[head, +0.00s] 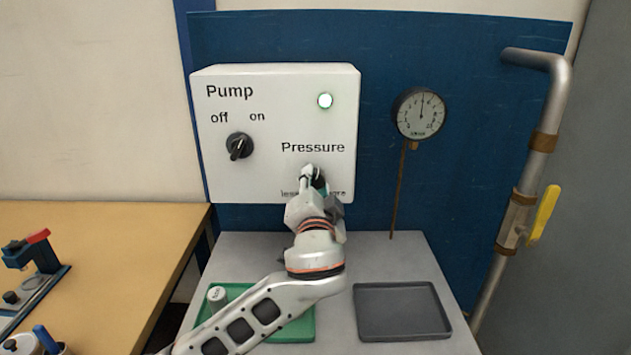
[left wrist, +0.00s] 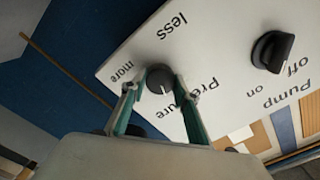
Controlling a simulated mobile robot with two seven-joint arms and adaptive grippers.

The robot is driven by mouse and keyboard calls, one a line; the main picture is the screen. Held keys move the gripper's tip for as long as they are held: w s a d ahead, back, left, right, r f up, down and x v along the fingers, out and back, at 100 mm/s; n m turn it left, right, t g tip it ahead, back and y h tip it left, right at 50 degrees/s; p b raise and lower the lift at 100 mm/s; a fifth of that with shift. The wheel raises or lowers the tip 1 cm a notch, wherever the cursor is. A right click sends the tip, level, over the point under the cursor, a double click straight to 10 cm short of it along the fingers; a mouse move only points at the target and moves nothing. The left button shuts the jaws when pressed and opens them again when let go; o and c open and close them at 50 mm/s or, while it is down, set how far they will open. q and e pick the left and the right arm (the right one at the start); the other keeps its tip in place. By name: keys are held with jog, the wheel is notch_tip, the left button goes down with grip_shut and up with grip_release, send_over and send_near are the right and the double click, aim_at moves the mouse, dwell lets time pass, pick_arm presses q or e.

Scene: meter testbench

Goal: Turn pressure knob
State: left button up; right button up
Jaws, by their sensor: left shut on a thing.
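The black pressure knob (left wrist: 160,79) sits on the white pump box (head: 270,110), below the word "Pressure". In the head view my left gripper (head: 312,176) covers most of it. In the left wrist view my left gripper (left wrist: 159,92) has one finger on each side of the knob and is shut on it. The "less" and "more" labels are partly hidden behind the gripper in the head view. A round dial gauge (head: 420,113) hangs on the blue panel right of the box, its needle pointing about straight up. My right gripper is not in view.
A green tray (head: 300,328) and a grey tray (head: 402,311) lie on the bench below. A pipe with a yellow valve handle (head: 544,213) stands at the right.

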pick_arm(q)
jog(key=shift+r+m, duration=0.2)
jog(key=shift+m, duration=0.1)
jog(key=shift+f+p, duration=0.25)
jog(key=shift+p, duration=0.05)
jog(key=o, duration=1.1)
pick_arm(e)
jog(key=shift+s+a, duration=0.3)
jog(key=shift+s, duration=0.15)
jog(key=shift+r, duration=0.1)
pick_arm(q)
jog(key=shift+s, duration=0.1)
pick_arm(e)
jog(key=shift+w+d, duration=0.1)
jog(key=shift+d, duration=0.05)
pick_arm(q)
jog(key=s, duration=1.1)
jog(key=shift+s, duration=0.4)
jog(key=shift+s, duration=0.1)
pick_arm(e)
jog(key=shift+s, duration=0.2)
